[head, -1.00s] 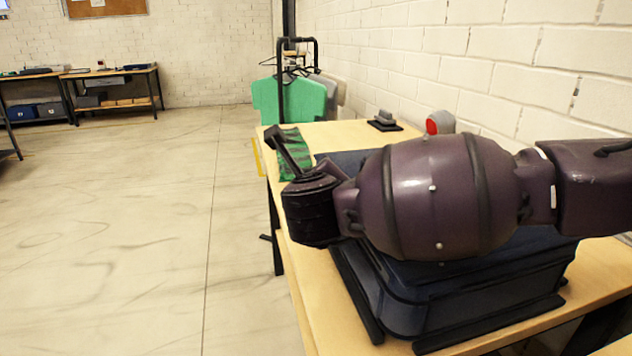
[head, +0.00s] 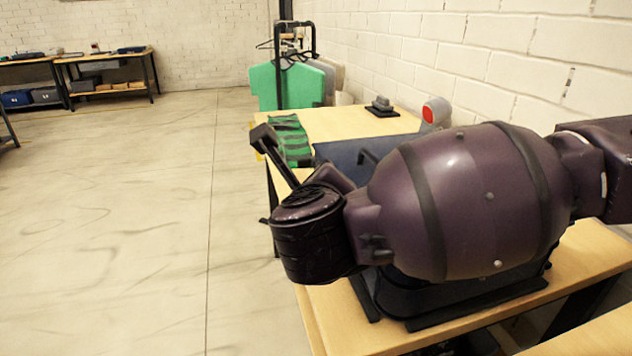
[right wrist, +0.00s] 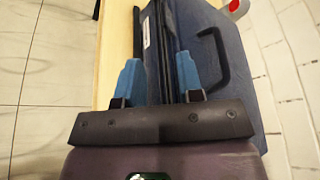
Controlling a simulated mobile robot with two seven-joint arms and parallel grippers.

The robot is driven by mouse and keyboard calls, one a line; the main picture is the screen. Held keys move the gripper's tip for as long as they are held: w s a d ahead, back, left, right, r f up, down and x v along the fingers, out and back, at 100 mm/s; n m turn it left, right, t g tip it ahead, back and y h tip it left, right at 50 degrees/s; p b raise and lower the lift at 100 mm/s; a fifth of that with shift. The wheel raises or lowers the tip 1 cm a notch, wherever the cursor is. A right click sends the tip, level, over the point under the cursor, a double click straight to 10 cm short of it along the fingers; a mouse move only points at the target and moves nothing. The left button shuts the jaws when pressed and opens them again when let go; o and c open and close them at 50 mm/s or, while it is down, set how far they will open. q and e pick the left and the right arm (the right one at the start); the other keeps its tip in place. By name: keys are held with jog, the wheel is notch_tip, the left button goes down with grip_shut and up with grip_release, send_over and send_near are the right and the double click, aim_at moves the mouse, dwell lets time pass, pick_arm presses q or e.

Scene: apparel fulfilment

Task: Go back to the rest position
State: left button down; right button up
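My right arm reaches in from the right in the head view, over a wooden table (head: 350,122). Its gripper (head: 264,138) points away, toward the table's far left side. In the right wrist view the two fingers with blue bases (right wrist: 152,25) stand apart with a gap between them, holding nothing visible. A dark blue case (head: 342,152) with a black handle lies on the table, largely hidden by my arm. My left gripper is not in view.
A green striped cloth (head: 291,140) lies at the table's far left edge. A grey device with a red disc (head: 433,112) and a small dark-based item (head: 382,105) are near the wall. A garment rack (head: 290,80) stands behind. Open floor (head: 130,220) lies left.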

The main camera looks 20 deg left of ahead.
dwell(0.3)
jog(key=b+x, duration=0.2)
jog(key=x, duration=0.9)
dwell(0.4)
